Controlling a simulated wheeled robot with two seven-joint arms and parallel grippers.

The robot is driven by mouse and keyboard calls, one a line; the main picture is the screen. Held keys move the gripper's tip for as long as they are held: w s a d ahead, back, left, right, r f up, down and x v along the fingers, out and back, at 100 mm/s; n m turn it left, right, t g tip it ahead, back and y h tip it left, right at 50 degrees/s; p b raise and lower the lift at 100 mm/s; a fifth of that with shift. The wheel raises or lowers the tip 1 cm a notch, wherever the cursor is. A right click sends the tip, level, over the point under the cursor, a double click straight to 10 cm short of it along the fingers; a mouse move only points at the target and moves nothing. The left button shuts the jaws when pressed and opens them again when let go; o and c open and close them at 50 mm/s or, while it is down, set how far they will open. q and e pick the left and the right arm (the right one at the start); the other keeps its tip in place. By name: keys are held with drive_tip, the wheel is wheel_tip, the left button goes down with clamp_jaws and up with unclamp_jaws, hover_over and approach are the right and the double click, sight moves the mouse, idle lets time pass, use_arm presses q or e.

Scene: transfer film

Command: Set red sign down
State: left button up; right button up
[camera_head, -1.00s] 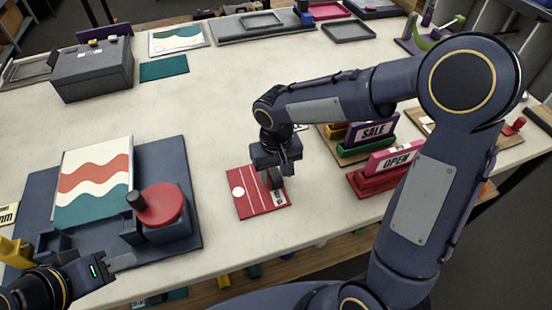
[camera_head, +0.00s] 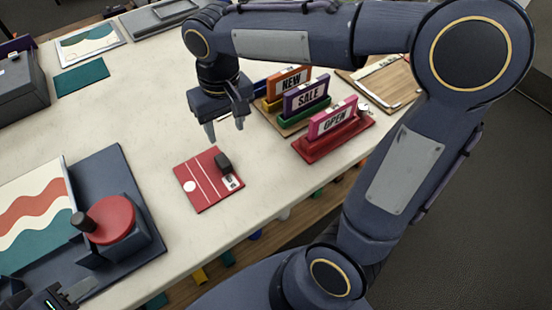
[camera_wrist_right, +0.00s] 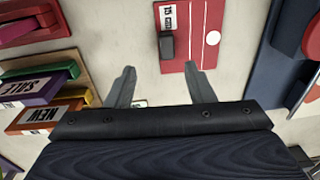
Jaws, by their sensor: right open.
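The red sign (camera_head: 203,183), a flat panel with a white circle, white lines and a small label, lies flat on the pale table. A dark block (camera_head: 223,162) stands on its right part. In the right wrist view the red sign (camera_wrist_right: 202,50) is at the top, just beyond the fingertips. My right gripper (camera_head: 225,130) is open and empty, raised above and behind the sign, apart from it; its two spread fingers also show in the right wrist view (camera_wrist_right: 162,72). My left gripper (camera_head: 72,294) is partly cut off at the bottom left; its jaw state is unclear.
A red stand with a pink OPEN sign (camera_head: 333,120) and a rack with SALE (camera_head: 306,95) and NEW signs stand right of the red sign. A dark press with a red disc (camera_head: 112,215) and a wavy print (camera_head: 35,210) is at left. Table around the sign is clear.

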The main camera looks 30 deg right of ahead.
drive_tip(key=s+d+f+m+t+y, duration=0.1)
drive_tip(key=s+d+t, duration=0.1)
drive_tip(key=s, duration=0.5)
drive_tip(key=s+d+f+t+y, duration=0.1)
drive_tip(key=s+d+t+y, duration=0.1)
drive_tip(key=s, duration=0.6)
drive_tip(key=shift+s+d+f+m+t, duration=0.2)
drive_tip(key=shift+d+f+m+t, duration=0.2)
drive_tip(key=shift+d+t, duration=0.25)
